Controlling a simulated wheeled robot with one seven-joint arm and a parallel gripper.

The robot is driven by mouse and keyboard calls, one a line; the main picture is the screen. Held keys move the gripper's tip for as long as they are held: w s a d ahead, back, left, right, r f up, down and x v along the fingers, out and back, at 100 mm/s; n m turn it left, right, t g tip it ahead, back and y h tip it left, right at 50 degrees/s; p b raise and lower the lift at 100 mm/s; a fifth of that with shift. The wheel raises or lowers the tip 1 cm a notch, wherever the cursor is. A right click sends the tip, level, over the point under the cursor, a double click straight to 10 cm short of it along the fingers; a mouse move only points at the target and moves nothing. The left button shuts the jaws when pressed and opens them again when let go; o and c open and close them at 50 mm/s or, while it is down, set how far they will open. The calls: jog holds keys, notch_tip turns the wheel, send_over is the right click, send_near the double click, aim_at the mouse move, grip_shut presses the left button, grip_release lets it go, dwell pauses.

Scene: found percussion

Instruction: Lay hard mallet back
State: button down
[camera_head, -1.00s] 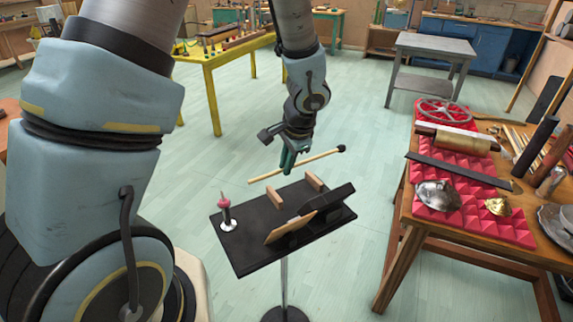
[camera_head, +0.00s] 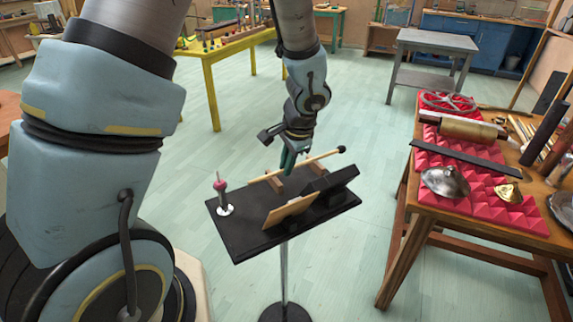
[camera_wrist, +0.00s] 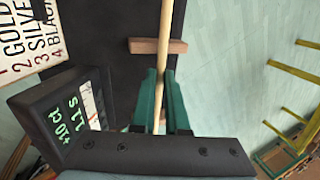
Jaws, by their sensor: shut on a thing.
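The hard mallet (camera_head: 318,158) has a pale wooden shaft and a small black head at its right end. My gripper (camera_head: 288,161) is shut on the shaft, left of the head. The mallet lies level just above or on the small wooden rests (camera_head: 277,185) of the black tray stand (camera_head: 240,238); I cannot tell if it touches. In the wrist view the shaft (camera_wrist: 167,25) passes between my green fingers (camera_wrist: 160,100) and crosses over one wooden rest (camera_wrist: 157,46). The other rest is mostly hidden in the head view.
A tilted board (camera_head: 289,206) and a black box (camera_head: 332,178) stand on the tray's near side. A wooden table (camera_head: 425,198) with metal percussion on red foam is at right. Open floor lies beyond.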

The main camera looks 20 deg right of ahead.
jog(key=shift+f+b, duration=0.35)
jog(key=shift+b, duration=0.05)
dwell(0.4)
jog(key=c, duration=0.8)
grip_release()
jog(key=shift+c, duration=0.2)
jog(key=v, duration=1.1)
jog(key=shift+f, duration=0.1)
jog(key=a+f+n+g+h, duration=0.1)
jog(key=a+n, duration=1.3)
jog(key=a, duration=1.2)
jog(key=shift+a+g, duration=0.3)
jog(key=shift+a, duration=0.05)
